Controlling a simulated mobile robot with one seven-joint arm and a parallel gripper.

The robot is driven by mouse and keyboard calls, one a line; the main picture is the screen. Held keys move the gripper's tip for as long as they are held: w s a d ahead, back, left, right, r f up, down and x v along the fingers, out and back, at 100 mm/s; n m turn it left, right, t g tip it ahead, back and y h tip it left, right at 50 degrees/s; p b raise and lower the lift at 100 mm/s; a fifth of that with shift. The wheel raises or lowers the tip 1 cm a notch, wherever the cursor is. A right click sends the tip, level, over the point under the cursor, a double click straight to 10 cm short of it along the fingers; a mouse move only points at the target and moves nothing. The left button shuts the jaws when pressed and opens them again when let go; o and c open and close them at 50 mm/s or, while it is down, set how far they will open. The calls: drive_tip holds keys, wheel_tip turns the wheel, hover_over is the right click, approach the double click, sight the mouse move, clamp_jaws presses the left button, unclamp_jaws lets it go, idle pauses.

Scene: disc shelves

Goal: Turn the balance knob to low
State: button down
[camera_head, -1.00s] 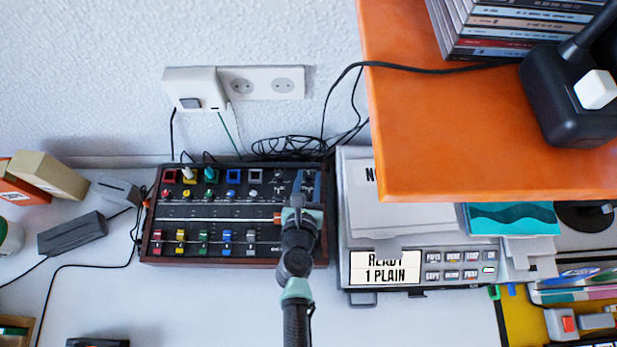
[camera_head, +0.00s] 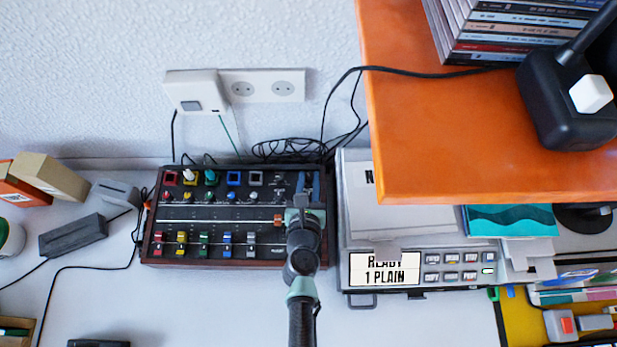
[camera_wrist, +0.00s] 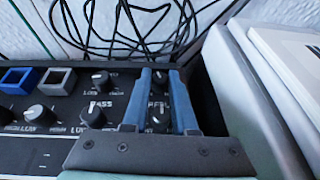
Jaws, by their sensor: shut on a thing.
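The black mixer (camera_head: 213,215) lies on the table in the head view, with rows of coloured knobs and sliders. My gripper (camera_head: 307,178) reaches down over its upper right corner. In the wrist view my gripper (camera_wrist: 161,74) has its two blue fingers on either side of a small dark knob (camera_wrist: 159,77), shut on it at the fingertips. Its label is partly hidden by the fingers, so I cannot read whether it says balance. A second dark knob (camera_wrist: 158,121) with a pale pointer shows between the fingers, nearer the palm.
Another black knob (camera_wrist: 103,80) and a lower one (camera_wrist: 96,115) sit left of the fingers. A grey machine (camera_head: 430,255) stands close on the right. An orange shelf (camera_head: 480,130) overhangs it. Loose black cables (camera_head: 285,148) lie behind the mixer.

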drive_tip(key=shift+d+n+y+p, duration=0.2)
drive_tip(key=shift+n+y+p, duration=0.65)
drive_tip(key=shift+n+y, duration=0.45)
drive_tip(key=c, duration=1)
unclamp_jaws()
wheel_tip(320, 180, up, 10)
drive_tip(key=p, duration=0.8)
